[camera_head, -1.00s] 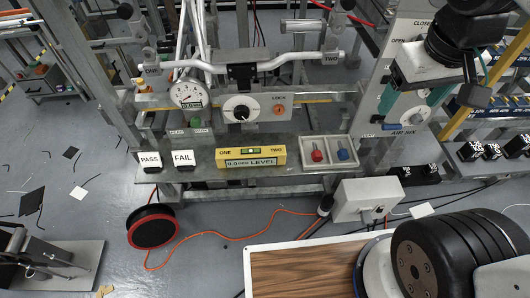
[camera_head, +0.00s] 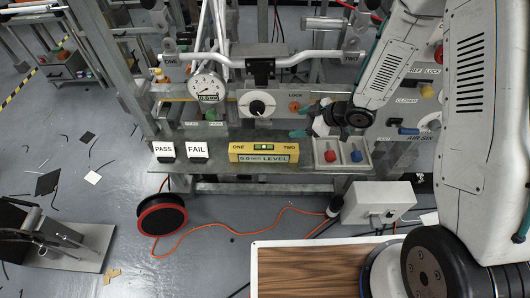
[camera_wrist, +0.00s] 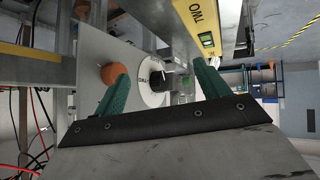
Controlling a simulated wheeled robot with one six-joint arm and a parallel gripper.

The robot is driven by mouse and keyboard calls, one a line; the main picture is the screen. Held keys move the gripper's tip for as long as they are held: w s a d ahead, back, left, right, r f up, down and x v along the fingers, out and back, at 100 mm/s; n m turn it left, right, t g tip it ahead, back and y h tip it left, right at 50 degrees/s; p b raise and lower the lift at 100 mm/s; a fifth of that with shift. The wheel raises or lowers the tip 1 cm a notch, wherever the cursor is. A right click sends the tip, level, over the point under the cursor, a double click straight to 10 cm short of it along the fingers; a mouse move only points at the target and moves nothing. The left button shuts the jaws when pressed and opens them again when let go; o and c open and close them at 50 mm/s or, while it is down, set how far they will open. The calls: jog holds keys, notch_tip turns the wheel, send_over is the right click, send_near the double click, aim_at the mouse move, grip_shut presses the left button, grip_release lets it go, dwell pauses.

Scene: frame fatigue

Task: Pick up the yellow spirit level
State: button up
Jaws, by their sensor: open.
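The yellow spirit level (camera_head: 264,153) lies on the grey shelf at the front of the test frame, with ONE and TWO on its ends and a green vial in the middle. My gripper (camera_head: 303,121) is above and to the right of the level, apart from it, with its teal fingers pointing left. In the wrist view my gripper (camera_wrist: 160,75) has its two fingers spread with nothing held. The level's TWO end and green vial (camera_wrist: 205,38) show at the top of that view, beyond the right finger.
Left of the level stand the PASS (camera_head: 164,151) and FAIL (camera_head: 197,150) blocks. Right of it is a small tray (camera_head: 342,142) with a red and a blue piece. A handlebar runs above.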

aim_at(265, 148)
jog(key=s+a+f+g+y, duration=0.1)
jog(key=s+a+f, duration=0.1)
jog(key=s+a+f+n+g+y, duration=0.1)
jog(key=s+a+f+y, duration=0.1)
jog(key=s, duration=0.1)
jog(key=shift+s+a+f, duration=0.1)
jog(key=shift+a+f, duration=0.1)
jog(key=shift+f, duration=0.1)
jog(key=x, duration=0.7)
jog(key=shift+a, duration=0.3)
jog(key=c, duration=1.3)
